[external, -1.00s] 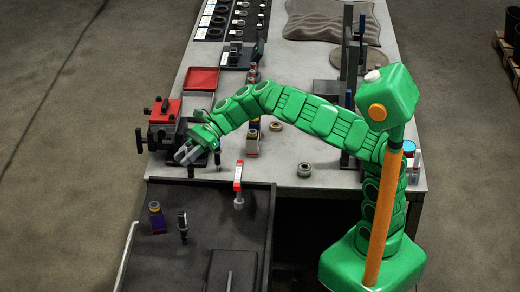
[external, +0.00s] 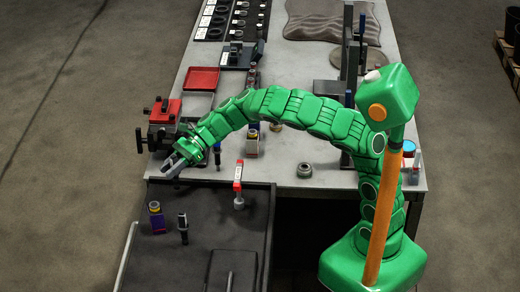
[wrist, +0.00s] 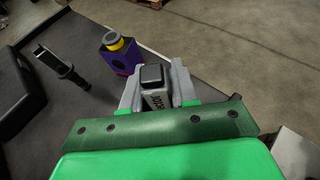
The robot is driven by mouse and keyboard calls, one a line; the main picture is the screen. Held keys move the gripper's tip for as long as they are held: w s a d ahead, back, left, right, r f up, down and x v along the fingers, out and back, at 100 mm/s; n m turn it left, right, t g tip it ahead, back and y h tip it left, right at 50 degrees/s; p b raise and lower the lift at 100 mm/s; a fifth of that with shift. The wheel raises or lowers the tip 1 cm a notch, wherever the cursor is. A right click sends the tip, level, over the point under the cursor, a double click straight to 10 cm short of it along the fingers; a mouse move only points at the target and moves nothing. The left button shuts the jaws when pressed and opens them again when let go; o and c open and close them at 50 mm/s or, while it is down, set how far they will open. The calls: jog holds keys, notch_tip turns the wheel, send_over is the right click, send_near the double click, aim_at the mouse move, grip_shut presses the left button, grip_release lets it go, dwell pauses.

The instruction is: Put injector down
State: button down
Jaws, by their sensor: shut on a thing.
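My gripper (external: 172,167) is shut on a dark block-like part with a black cap and pale lettering (wrist: 155,97), seen from above in the wrist view. I take it to be the injector; its lower end is hidden. In the external view my gripper is above the back left edge of the dark tray bench (external: 215,205), and the held part hardly shows there.
A red and black vise-like fixture (external: 163,120) is just behind my gripper.

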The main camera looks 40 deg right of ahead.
jog(key=shift+w+f, duration=0.15)
jog(key=shift+f, duration=1.45)
jog(key=c, duration=0.9)
grip_release()
jog(key=shift+f, duration=0.15)
jog(key=shift+d+r, duration=0.1)
jog(key=shift+r, duration=0.15)
jog(key=shift+v, duration=5.8)
